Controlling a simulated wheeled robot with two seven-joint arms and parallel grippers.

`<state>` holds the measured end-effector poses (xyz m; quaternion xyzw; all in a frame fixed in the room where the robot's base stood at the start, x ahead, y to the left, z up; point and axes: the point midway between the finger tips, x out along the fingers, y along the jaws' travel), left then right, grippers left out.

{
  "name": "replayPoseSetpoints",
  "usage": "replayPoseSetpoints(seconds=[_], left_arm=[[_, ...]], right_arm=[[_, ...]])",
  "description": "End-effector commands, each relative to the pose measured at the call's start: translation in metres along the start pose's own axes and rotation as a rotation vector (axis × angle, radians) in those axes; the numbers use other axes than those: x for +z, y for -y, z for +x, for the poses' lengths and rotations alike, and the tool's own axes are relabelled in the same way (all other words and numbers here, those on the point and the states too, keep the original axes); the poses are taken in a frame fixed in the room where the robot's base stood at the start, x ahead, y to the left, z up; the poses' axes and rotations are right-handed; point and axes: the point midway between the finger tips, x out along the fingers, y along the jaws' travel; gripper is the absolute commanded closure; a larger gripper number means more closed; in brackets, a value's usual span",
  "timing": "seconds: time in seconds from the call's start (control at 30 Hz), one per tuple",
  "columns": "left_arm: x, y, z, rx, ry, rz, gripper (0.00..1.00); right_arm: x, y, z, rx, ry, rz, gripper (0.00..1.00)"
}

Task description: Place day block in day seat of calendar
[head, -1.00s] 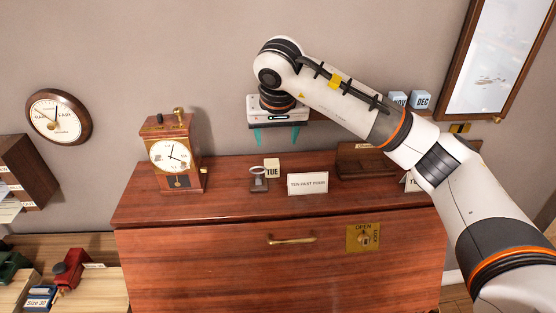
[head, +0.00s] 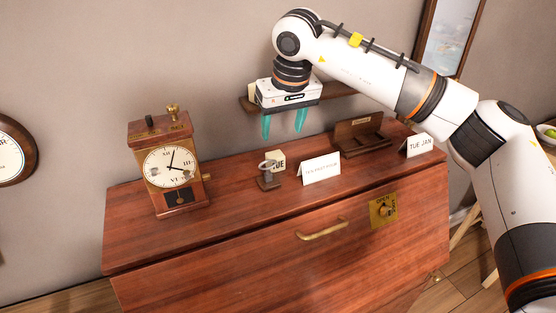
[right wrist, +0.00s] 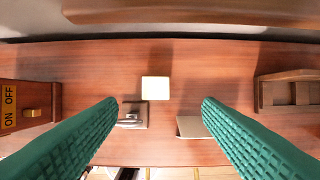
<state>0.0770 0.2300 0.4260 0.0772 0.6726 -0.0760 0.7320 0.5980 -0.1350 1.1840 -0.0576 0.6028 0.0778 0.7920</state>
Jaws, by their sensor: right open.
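The day block (head: 279,160), cream with dark letters ending in "UE", stands on the wooden cabinet top behind a small metal ring stand. It shows as a pale square in the right wrist view (right wrist: 155,88). The calendar (head: 361,136) is a dark wooden holder to the right of the block; in the right wrist view (right wrist: 290,92) its visible compartments look empty. My right gripper (head: 282,134) points down above the block, open and empty. In the right wrist view the block lies between and beyond the green fingertips (right wrist: 160,100). My left gripper is out of view.
A wooden clock (head: 168,165) stands at the left of the cabinet top. The ring stand (head: 268,176) is close to the block. A white card (head: 320,169) and a "TUE JAN" card (head: 417,146) stand to the right. A wall shelf (head: 335,91) is behind my gripper.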

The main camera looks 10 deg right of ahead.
Motion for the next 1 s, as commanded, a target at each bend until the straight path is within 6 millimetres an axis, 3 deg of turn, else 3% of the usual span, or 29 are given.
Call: replayPoseSetpoints(seconds=[0.17, 0.37, 0.6, 0.93, 1.0], left_arm=[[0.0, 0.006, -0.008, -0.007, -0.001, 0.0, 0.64], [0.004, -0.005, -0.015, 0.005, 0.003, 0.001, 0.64], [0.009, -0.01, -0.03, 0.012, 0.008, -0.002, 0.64], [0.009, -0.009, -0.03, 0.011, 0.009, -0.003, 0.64], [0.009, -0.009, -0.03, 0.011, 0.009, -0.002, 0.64]], right_arm=[[0.0, 0.0, 0.023, 0.0, -0.001, 0.0, 0.4], [0.0, -0.002, 0.037, 0.0, -0.002, 0.0, 0.4], [0.0, -0.003, 0.073, 0.0, -0.002, 0.002, 0.4], [0.0, -0.003, 0.081, -0.001, 0.002, 0.001, 0.4], [0.0, -0.003, 0.081, -0.001, 0.002, 0.001, 0.51]])
